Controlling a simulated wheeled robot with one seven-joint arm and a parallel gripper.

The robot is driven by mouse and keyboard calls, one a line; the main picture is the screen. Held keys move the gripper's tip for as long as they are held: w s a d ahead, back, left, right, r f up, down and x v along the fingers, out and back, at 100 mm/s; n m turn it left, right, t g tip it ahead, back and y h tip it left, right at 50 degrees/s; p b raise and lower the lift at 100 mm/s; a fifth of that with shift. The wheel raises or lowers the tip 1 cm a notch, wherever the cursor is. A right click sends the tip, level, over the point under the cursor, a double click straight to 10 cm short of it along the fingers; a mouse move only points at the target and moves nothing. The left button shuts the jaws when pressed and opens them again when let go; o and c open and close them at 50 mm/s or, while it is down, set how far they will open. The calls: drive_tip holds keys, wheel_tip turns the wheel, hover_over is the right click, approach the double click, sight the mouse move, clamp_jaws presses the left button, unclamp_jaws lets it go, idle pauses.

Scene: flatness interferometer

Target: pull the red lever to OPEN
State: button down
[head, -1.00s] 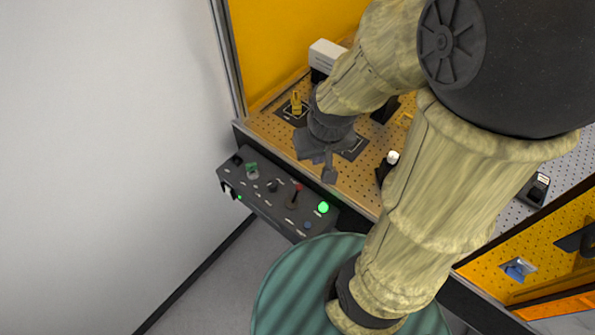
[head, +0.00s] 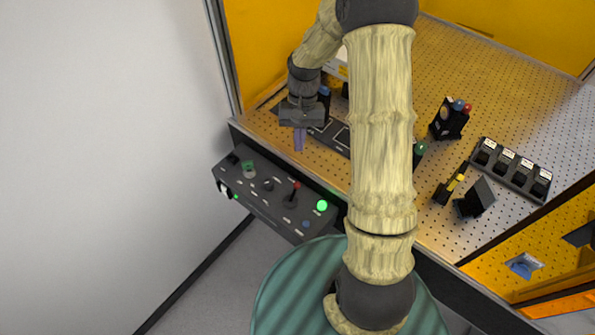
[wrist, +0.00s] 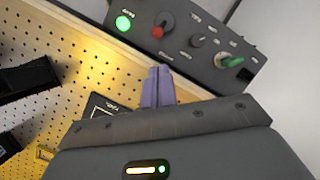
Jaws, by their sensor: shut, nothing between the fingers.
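The red lever (head: 295,188) has a dark stem and a red tip and stands on the dark control panel (head: 262,208) at the table's front left edge. In the wrist view the red lever (wrist: 159,30) shows near the top, beyond the fingertips. My gripper (head: 299,147) is over the table's front edge, above and behind the panel in the head view, apart from the lever. Its purple fingers (wrist: 158,75) are together with nothing between them. The panel labels are too small to read, so I cannot tell which side is OPEN.
A lit green button (head: 321,205) sits right of the lever. A black knob (head: 268,185), a green knob (head: 249,169) and a blue button (head: 305,224) share the panel. The perforated board (head: 445,75) carries several optics. A white wall (head: 100,150) stands left.

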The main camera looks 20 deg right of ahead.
idle(0.3)
drive_tip(key=p, duration=0.3)
approach(294, 193)
drive_tip(key=f, duration=0.1)
drive_tip(key=w+f, duration=0.1)
drive_tip(key=f, duration=0.3)
drive_tip(key=shift+w+d+f, duration=0.2)
drive_tip(key=shift+d, duration=0.15)
drive_tip(key=shift+w, duration=0.1)
